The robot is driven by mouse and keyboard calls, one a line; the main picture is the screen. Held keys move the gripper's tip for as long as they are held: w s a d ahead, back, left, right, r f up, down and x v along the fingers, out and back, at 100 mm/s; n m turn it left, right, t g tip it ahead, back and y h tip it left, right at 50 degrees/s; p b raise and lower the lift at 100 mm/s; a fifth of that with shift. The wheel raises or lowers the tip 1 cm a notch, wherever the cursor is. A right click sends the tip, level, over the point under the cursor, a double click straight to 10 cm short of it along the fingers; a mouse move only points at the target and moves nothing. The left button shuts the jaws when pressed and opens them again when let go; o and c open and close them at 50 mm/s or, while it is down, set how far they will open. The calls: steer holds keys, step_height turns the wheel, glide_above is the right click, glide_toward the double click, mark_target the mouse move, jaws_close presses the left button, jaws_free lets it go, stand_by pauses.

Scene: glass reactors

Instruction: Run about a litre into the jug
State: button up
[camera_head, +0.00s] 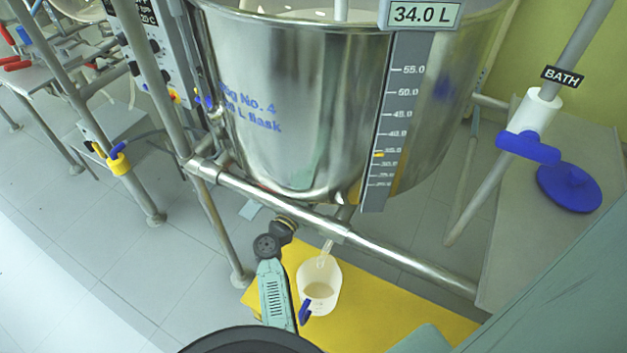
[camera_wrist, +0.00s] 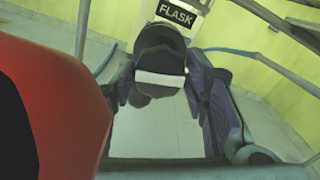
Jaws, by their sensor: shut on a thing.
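The white jug (camera_head: 333,288) with a blue handle stands on a yellow mat below the steel vessel (camera_head: 300,100). A pale outlet spout (camera_head: 325,253) comes down over its mouth. A beige-grey surface shows inside the jug; I cannot tell how much liquid it is. The vessel's display (camera_head: 420,14) reads 34.0 L. A yellow mark sits near 35 on its scale (camera_head: 393,110). My gripper (camera_wrist: 160,88) is shut on a dark handle (camera_wrist: 160,48) with a white band, beneath a FLASK label (camera_wrist: 188,8). In the head view the fingers are hidden under the vessel.
A steel frame rail (camera_head: 270,202) crosses in front of the vessel, above the jug. A blue-handled tap (camera_head: 527,147) labelled BATH and a blue disc (camera_head: 569,187) are at right. The yellow mat (camera_head: 400,305) has clear room right of the jug. A control panel stands at upper left.

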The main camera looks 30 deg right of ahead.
steer(key=shift+n, duration=0.3)
steer(key=o, duration=1.1)
steer(key=shift+o, duration=0.2)
steer(key=v, duration=1.2)
